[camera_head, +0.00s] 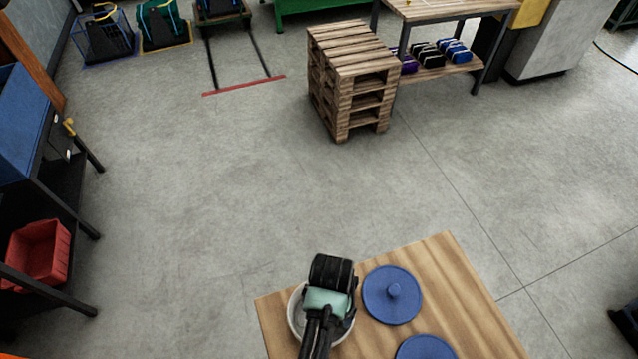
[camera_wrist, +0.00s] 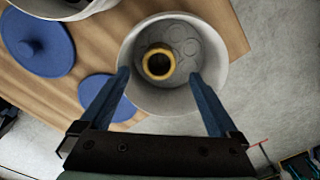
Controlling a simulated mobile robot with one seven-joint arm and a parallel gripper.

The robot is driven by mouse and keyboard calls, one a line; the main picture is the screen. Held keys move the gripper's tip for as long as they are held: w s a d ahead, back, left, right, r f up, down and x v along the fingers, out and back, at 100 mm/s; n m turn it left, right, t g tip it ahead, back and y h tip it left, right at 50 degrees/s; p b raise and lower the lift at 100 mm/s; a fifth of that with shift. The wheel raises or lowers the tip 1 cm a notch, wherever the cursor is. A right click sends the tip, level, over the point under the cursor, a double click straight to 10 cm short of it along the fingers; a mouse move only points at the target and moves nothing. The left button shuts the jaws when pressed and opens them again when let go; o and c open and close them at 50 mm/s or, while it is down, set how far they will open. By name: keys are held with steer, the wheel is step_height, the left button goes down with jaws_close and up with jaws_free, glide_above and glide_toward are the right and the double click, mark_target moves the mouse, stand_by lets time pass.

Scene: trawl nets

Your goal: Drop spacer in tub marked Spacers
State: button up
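A yellow ring-shaped spacer (camera_wrist: 148,65) shows inside a pale round tub (camera_wrist: 222,68) in the wrist view. It appears to lie on the tub's floor, left of the middle. My gripper (camera_wrist: 159,76) is over the tub with its two blue fingers wide apart. The spacer shows between the fingertips but touches neither. In the head view the tub (camera_head: 294,314) stands on a wooden table, mostly hidden by my arm and gripper. The fingers and the spacer are hidden there. No marking on the tub can be read.
Two blue lids (camera_head: 392,295) (camera_head: 425,348) lie right of the tub on the wooden table (camera_head: 450,270). Another pale tub (camera_wrist: 85,12) is partly in the wrist view. Stacked pallets (camera_head: 340,85) and a red bin (camera_head: 38,255) stand farther off. The floor between is clear.

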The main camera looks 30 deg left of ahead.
step_height(320, 180, up, 13)
stand_by(0.7)
stand_by(0.3)
steer(key=w+d+r+t+y+b, duration=0.1)
steer(key=w+r+t, duration=0.5)
steer(key=w+r, duration=0.55)
steer(key=w+d+r+t+y+b, duration=0.1)
steer(key=w+r+t, duration=0.65)
steer(key=r, duration=0.65)
steer(key=s+d+r+m+t+b, duration=0.1)
steer(key=d+r+t, duration=0.15)
steer(key=r, duration=0.65)
steer(key=s+d+r+t, duration=0.15)
steer(key=r+t, duration=0.25)
steer(key=r, duration=0.5)
steer(key=s+d+r+t+h, duration=0.1)
steer(key=s+d+r+t, duration=0.1)
steer(key=s+r, duration=0.3)
steer(key=s+d+r+t+h+b, duration=0.1)
steer(key=s+d+r+t, duration=0.2)
steer(key=r, duration=0.8)
steer(key=s+t, duration=0.2)
steer(key=shift+s, duration=0.35)
